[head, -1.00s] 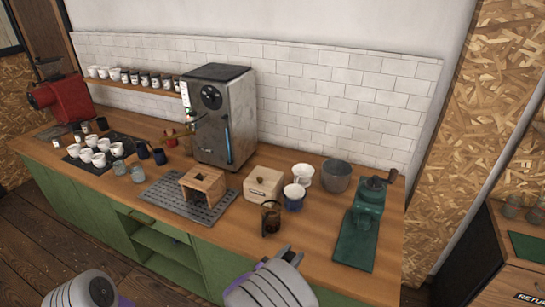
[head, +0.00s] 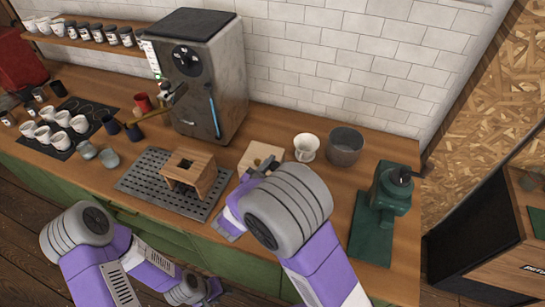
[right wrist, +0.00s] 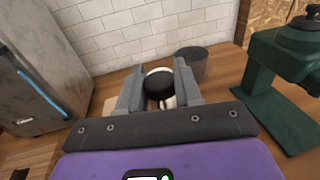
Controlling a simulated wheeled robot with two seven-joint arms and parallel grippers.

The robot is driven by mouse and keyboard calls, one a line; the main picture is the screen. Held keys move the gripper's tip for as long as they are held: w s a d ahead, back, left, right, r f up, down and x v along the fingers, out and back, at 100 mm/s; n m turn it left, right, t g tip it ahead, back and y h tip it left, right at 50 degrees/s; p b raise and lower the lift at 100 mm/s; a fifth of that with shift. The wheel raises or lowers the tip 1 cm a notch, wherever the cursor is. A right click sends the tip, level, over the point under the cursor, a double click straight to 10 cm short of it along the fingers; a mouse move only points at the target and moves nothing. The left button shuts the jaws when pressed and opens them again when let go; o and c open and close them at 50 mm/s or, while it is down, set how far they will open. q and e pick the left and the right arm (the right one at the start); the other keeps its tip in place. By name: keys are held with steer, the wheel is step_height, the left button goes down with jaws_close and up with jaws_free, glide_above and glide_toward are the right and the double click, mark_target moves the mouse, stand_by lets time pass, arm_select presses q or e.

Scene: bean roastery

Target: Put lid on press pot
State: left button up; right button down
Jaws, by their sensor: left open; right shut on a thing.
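My right gripper (head: 262,168) reaches over the counter in front of the wooden box. In the right wrist view its fingers (right wrist: 158,82) are closed around a round black knob (right wrist: 158,86), which looks like the knob of the press pot lid. The rest of the lid is hidden behind the fingers and palm. The glass press pot is not visible now; my right arm covers the counter where it stood. My left gripper (head: 212,288) is open and low at the counter's front, away from these objects, its fingers hard to make out.
A wooden box (head: 258,155), a white cup (head: 306,146) and a grey bucket (head: 345,146) stand behind my right gripper. A green grinder (head: 385,205) is to the right. A wooden stand (head: 190,172) on a dark grate and the espresso machine (head: 203,80) are to the left.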

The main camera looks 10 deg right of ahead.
steer(key=shift+s+f, duration=0.25)
steer(key=shift+f+b, duration=0.25)
steer(key=shift+b, duration=0.15)
step_height(320, 180, down, 2)
steer(key=shift+w+f+b, duration=0.1)
steer(key=shift+w+b, duration=0.05)
steer(key=shift+b, duration=0.65)
steer(key=shift+f+b, duration=0.35)
steer(key=shift+f, duration=0.75)
stand_by(1.0)
steer(key=c, duration=0.7)
jaws_free()
